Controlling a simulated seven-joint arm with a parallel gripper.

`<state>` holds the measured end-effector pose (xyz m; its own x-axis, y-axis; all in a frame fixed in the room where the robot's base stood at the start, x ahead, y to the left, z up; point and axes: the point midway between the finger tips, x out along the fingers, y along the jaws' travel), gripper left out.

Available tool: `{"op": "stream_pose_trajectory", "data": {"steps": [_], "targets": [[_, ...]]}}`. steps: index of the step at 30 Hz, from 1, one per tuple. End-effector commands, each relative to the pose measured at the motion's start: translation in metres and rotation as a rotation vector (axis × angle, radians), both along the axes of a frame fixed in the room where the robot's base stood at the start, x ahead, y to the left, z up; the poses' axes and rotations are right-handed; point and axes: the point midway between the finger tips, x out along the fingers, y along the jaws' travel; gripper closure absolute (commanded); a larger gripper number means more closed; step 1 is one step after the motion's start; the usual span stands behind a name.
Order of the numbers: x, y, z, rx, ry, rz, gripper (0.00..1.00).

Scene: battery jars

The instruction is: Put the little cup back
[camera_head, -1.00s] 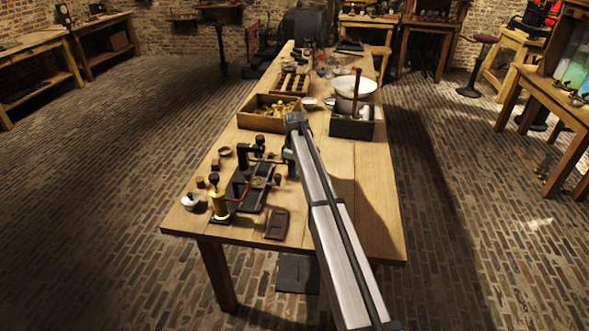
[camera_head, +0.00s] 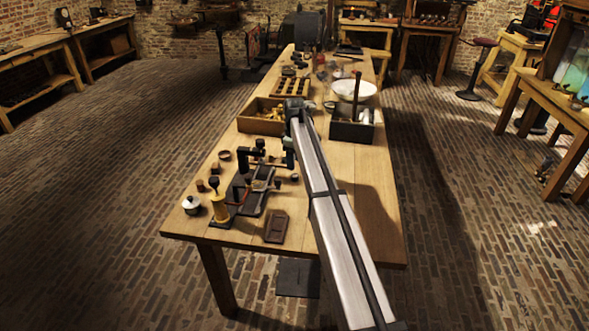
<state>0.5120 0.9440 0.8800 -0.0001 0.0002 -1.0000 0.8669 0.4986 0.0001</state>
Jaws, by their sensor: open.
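Several small round vessels stand on the long wooden table (camera_head: 358,228), and I cannot tell for sure which is the little cup. A small brown round cup (camera_head: 225,155) stands at the left edge. A small white pot with a dark knob (camera_head: 191,205) stands at the near left corner. My gripper (camera_head: 289,160) hangs over the table beside the black apparatus (camera_head: 252,196), right of the brown cup. It is open. Its fingertips are small and partly hidden by my arm, and I see nothing held between them.
A wooden box (camera_head: 258,124) with brass pieces and a dark bin (camera_head: 352,131) stand beyond my gripper. A wide white bowl (camera_head: 355,88) lies behind the bin. A dark brown tray (camera_head: 276,227) lies near the front. The table's right front is clear.

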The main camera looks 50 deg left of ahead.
Motion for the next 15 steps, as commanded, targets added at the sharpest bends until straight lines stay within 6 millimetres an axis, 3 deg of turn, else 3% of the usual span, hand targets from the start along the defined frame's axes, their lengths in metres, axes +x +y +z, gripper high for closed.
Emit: {"op": "stream_pose_trajectory", "data": {"steps": [6,15], "targets": [[0.000,0.001,0.037,0.000,-0.001,0.000,0.46],[0.000,0.000,0.059,0.000,0.000,0.000,0.46]]}}
